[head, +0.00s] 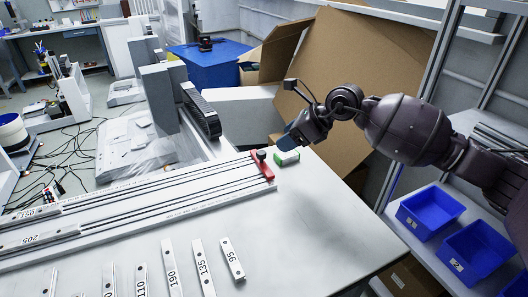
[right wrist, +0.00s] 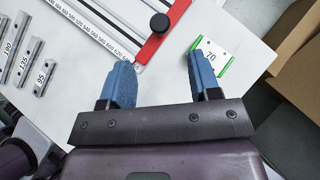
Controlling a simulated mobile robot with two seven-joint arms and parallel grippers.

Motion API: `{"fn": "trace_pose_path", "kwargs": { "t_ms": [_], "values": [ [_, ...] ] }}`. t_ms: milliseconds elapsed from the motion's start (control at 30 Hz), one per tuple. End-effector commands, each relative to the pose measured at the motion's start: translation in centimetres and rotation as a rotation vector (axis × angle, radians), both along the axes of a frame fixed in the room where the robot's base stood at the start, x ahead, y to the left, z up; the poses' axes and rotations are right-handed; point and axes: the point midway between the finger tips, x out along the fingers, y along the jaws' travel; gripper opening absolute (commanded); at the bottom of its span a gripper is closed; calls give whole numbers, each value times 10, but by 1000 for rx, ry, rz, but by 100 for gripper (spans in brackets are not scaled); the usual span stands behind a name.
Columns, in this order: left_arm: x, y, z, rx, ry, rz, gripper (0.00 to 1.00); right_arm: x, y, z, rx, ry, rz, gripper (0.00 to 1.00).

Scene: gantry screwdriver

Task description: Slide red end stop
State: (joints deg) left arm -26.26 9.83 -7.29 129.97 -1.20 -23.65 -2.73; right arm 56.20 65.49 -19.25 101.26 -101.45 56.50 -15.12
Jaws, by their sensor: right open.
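The red end stop (head: 263,166) is a red bar with a black knob, set across the end of the slotted rails (head: 150,197) on the table. It also shows in the right wrist view (right wrist: 159,40), where its near end lies just beyond my right gripper's left finger. My right gripper (right wrist: 161,82) has two blue fingers spread wide, with nothing between them. In the head view the right gripper (head: 290,139) hangs just beyond the end stop, above the far right part of the table. My left gripper is not in view.
A white block with green edges marked 70 (right wrist: 211,58) lies right of the end stop. Several numbered metal strips (head: 232,259) lie on the table in front. A large cardboard box (head: 350,80) stands behind my right arm. Blue bins (head: 430,212) sit at right.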

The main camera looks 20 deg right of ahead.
Motion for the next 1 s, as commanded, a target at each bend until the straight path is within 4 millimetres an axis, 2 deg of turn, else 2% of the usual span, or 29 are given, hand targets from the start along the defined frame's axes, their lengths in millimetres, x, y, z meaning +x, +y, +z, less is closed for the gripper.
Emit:
{"fn": "trace_pose_path", "kwargs": {
  "t_ms": [33, 100, 400, 600, 933, 1000],
  "values": [
    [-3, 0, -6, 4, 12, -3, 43, 5, 6, -14, 3, 9, 1, 57],
    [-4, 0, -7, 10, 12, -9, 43, 11, 12, -24, 4, 10, 1, 57],
    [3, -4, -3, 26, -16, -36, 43, 32, 36, -54, 5, 8, 1, 57],
    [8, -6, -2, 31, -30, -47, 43, 39, 42, -61, 3, 4, -1, 57],
    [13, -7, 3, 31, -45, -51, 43, 40, 43, -60, 3, 2, -1, 57],
    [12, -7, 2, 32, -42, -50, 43, 40, 43, -60, 3, 2, -1, 46]
  ]
}}
